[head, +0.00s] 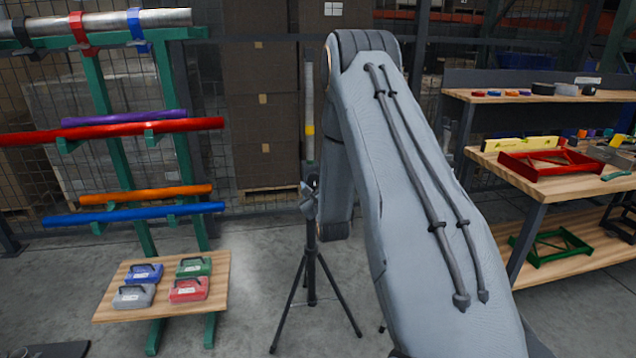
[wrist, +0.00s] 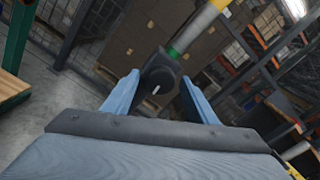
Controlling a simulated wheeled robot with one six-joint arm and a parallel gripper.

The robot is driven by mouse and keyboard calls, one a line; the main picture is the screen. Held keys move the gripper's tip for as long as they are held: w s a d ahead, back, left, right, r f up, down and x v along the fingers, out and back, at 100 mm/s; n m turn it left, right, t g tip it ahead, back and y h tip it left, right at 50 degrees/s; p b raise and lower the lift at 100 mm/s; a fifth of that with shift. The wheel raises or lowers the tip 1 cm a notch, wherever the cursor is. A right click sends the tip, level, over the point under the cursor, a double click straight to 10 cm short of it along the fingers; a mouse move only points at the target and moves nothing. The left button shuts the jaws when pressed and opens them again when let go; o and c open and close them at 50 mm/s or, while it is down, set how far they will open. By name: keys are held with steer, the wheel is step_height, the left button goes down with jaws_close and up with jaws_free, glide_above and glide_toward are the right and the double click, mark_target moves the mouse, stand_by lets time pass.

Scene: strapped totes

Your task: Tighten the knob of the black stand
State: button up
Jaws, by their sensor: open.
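The black stand (head: 311,262) is a tripod standing on the floor left of my arm in the head view. A grey pole with a yellow band (head: 310,129) rises above it. In the wrist view the stand's round black knob (wrist: 160,76) carries a white mark and shows between the two blue fingers of my gripper (wrist: 158,84). The fingers are open, with a gap visible on each side of the knob; I cannot tell how far their tips reach along it.
A green rack (head: 110,110) with coloured tubes stands on the left, with a low wooden shelf (head: 215,305) holding several small cases. Stacked cardboard boxes (head: 262,110) are behind the stand. Floor around the tripod is clear.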

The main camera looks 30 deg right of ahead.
steer(key=v, duration=0.7)
steer(key=shift+s+b, duration=0.35)
steer(key=shift+s, duration=0.05)
steer(key=shift+a+r, duration=0.1)
steer(key=shift+a, duration=0.05)
